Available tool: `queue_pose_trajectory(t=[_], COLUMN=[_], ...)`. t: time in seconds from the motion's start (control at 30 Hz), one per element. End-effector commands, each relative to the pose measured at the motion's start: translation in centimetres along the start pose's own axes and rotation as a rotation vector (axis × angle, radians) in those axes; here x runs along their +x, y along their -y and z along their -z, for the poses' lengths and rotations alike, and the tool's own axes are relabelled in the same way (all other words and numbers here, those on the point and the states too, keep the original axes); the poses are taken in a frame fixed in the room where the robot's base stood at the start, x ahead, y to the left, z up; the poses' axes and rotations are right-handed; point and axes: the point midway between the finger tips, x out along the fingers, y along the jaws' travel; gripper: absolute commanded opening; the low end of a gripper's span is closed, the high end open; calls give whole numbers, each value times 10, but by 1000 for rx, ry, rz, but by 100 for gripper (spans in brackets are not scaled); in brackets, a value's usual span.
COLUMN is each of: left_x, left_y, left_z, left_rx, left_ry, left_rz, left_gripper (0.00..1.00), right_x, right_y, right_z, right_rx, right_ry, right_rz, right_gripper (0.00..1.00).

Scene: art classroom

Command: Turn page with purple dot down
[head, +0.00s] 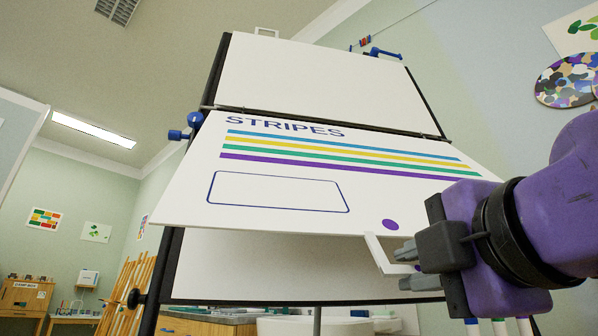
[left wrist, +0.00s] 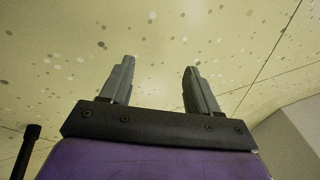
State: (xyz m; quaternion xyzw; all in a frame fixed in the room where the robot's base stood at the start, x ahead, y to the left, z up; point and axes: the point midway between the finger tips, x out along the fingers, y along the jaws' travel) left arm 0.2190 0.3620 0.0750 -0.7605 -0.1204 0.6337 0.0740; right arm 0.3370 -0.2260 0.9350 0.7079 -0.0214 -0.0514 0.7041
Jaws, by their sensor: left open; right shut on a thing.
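The page with the purple dot (head: 300,170) hangs on the easel, with the word STRIPES, coloured lines and an empty rounded box on it. Its lower edge is swung out from the easel, and its top is at the crossbar. The purple dot (head: 390,224) is near its lower right edge. A white tab handle (head: 376,250) hangs from that edge. My right gripper (head: 405,266) is shut on this handle. My left gripper (left wrist: 155,70) shows only in the left wrist view; it is open and empty before a pale speckled surface.
A blank white sheet (head: 320,80) stands above the page, and another white surface (head: 270,268) shows below it. Blue knobs (head: 195,120) sit at the easel's left side. A cabinet and counter (head: 205,324) stand behind the easel.

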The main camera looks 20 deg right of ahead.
Motion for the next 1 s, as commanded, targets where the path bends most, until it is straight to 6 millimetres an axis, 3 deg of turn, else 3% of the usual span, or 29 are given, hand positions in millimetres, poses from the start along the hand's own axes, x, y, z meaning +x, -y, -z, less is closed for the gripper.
queue_pose_trajectory(t=[0.2,0.5,0.53,0.57,1.0], left_x=[13,13,13,13,13], left_y=[2,3,3,3,3], left_z=[12,15,15,15,15], left_rx=[-16,-20,-20,-20,-20], left_ry=[-78,-93,-92,-92,-92], left_rz=[23,27,27,27,27], left_gripper=[61,61,61,61,61], right_x=[11,12,12,12,12], right_y=[9,8,8,8,9], right_z=[0,0,1,1,0], right_rx=[-2,-2,-3,-3,-1], right_ry=[1,0,0,0,0], right_rz=[-5,-6,-6,-6,-3], right_gripper=[4,4,25,34,36])
